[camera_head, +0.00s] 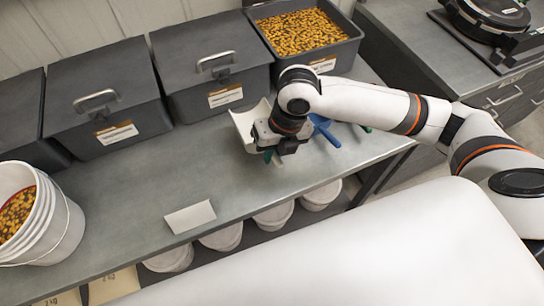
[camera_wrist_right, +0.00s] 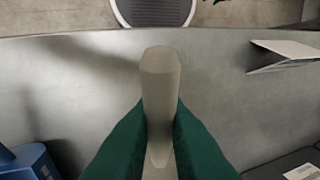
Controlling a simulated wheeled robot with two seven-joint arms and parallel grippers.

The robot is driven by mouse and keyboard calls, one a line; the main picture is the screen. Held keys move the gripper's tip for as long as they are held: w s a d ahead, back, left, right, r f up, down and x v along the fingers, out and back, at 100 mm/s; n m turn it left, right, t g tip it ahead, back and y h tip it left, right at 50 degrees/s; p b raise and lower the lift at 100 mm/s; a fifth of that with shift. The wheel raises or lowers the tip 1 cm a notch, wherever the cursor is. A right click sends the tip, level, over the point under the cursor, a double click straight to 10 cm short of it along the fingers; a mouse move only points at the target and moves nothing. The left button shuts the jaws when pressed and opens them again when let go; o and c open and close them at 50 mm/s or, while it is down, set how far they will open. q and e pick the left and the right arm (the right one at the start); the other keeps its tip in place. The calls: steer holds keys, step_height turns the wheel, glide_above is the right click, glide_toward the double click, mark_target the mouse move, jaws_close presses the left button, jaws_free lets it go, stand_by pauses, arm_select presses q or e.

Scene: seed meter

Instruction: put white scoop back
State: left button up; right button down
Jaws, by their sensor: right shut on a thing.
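The white scoop (camera_head: 243,123) is held by my right gripper (camera_head: 272,153), just above or on the grey bench, in front of the bins; I cannot tell if it touches. In the right wrist view its pale handle (camera_wrist_right: 160,78) stands between the two green fingers of the right gripper (camera_wrist_right: 160,130), which are shut on it. The scoop's bowl is partly hidden behind the gripper in the head view. A blue scoop (camera_head: 323,130) lies on the bench to the right of the gripper; part of it also shows in the right wrist view (camera_wrist_right: 27,163). My left gripper is not in view.
Lidded grey bins (camera_head: 108,95) line the back of the bench (camera_head: 130,205). An open bin of yellow seed (camera_head: 300,33) stands at back right. A white bucket (camera_head: 62,225) is at left, a folded card (camera_head: 190,217) at the front edge. A green item (camera_head: 366,129) lies under my arm.

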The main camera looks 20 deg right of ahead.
steer(key=shift+d+x, duration=0.2)
steer(key=shift+x, duration=0.75)
steer(key=shift+d+x, duration=0.2)
steer(key=shift+x, duration=0.7)
steer(key=shift+f, duration=0.15)
steer(key=c, duration=1.4)
jaws_free()
steer(key=shift+c, duration=0.2)
steer(key=v, duration=1.2)
steer(key=shift+b, duration=0.3)
steer(key=shift+s+a, duration=0.1)
